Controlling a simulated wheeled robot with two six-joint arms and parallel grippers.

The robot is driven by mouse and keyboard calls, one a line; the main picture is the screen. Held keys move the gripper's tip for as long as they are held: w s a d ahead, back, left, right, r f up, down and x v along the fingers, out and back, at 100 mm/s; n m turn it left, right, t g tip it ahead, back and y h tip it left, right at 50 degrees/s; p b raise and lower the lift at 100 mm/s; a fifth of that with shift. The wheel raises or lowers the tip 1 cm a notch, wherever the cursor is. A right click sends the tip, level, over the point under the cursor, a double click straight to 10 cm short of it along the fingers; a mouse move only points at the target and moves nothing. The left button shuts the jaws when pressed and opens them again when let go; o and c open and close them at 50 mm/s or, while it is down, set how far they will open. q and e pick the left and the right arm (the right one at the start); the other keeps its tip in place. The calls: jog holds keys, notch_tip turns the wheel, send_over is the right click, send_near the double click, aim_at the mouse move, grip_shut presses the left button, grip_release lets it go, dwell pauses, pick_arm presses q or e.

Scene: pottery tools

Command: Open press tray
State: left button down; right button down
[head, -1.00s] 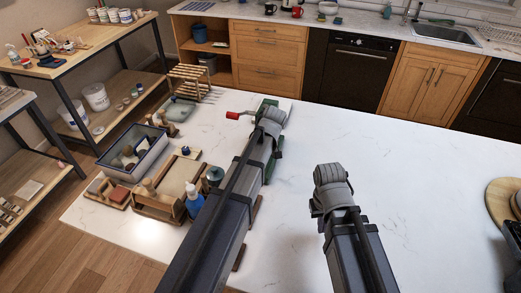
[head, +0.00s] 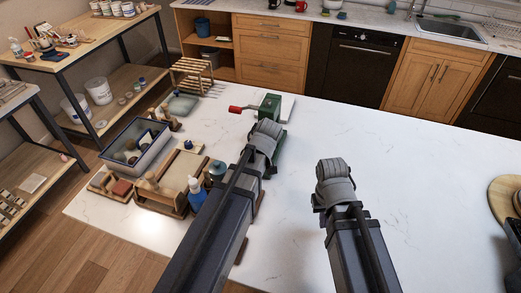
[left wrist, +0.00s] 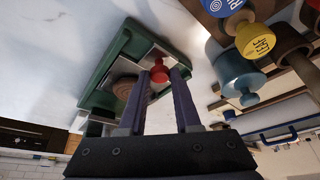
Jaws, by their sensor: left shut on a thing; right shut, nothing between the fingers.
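The green press (head: 270,103) stands on the white table with its red-handled crank (head: 236,109) sticking out to the left. In the left wrist view its green frame (left wrist: 103,70) surrounds a grey tray (left wrist: 140,65) bearing a round brown disc (left wrist: 124,88). A red knob (left wrist: 159,74) sits between the fingers of my left gripper (left wrist: 161,80), which is shut on it. In the head view my left wrist hides the tray and knob; how far the tray is out cannot be told. My right gripper (head: 333,168) is shut and empty above the bare table.
Blue glaze bottles (head: 196,193), a wooden tool tray (head: 180,176) and a grey bin (head: 133,148) stand left of my left arm. A wooden rack (head: 192,72) is at the far left. The table's middle and right are clear; a round wooden board (head: 505,200) lies at the right edge.

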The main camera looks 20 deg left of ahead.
pick_arm(q)
jog(key=shift+s, duration=0.25)
jog(key=c, duration=0.6)
grip_release()
jog(key=shift+r, duration=0.1)
pick_arm(e)
jog(key=shift+r, duration=0.15)
pick_arm(q)
jog(key=p+v, duration=0.7)
jog(key=shift+r, duration=0.3)
pick_arm(e)
notch_tip(320, 180, up, 7)
pick_arm(q)
jog(key=shift+s, duration=0.1)
